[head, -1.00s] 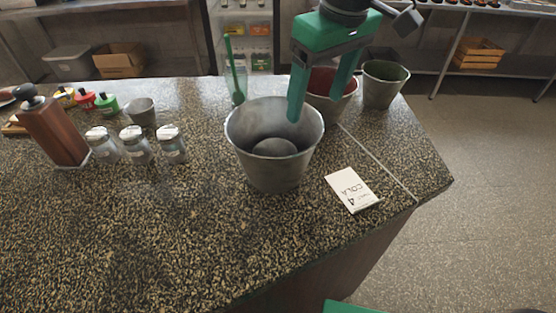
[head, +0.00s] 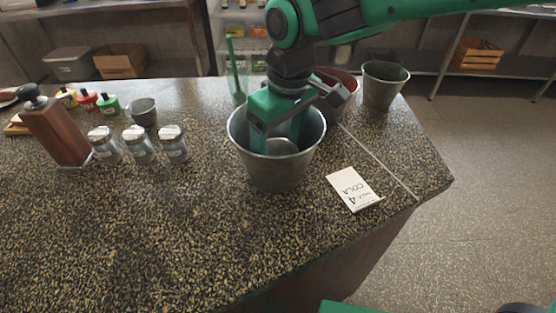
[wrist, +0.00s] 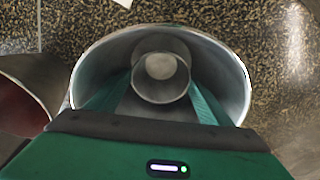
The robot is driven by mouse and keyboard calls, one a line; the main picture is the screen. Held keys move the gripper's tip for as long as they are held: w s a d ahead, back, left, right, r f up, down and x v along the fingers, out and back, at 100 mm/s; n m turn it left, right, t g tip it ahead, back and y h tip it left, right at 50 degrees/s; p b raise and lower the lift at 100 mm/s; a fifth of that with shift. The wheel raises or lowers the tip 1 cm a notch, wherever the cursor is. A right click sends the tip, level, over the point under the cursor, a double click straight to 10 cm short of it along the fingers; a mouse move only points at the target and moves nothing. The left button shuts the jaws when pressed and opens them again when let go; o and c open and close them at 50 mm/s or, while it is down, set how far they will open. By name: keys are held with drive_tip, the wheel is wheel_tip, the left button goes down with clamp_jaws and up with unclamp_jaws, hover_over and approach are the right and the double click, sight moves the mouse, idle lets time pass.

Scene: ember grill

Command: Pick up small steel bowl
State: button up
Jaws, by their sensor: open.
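The small steel bowl (head: 283,146) sits inside a larger grey metal bucket (head: 272,174) on the speckled counter. In the head view my gripper covers most of it. In the wrist view the bowl (wrist: 160,72) shows round and grey near the bucket's far wall; I cannot tell whether it is upright or upturned. My gripper (head: 278,140) is open and reaches down into the bucket. In the wrist view its green fingers (wrist: 160,88) lie on the left and right of the bowl, and I cannot tell if they touch it.
A red-lined bucket (head: 342,88) and another grey bucket (head: 382,88) stand behind to the right. A white card (head: 352,188) lies at right. Shaker jars (head: 140,146), a small grey cup (head: 142,112) and a wooden mill (head: 55,130) stand left. The front counter is clear.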

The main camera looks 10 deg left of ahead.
drive_tip(key=shift+w+a+f, duration=0.1)
drive_tip(key=shift+a+f, duration=0.05)
drive_tip(key=shift+f, duration=0.95)
drive_tip(key=c, duration=0.7)
drive_tip(key=shift+r, duration=0.1)
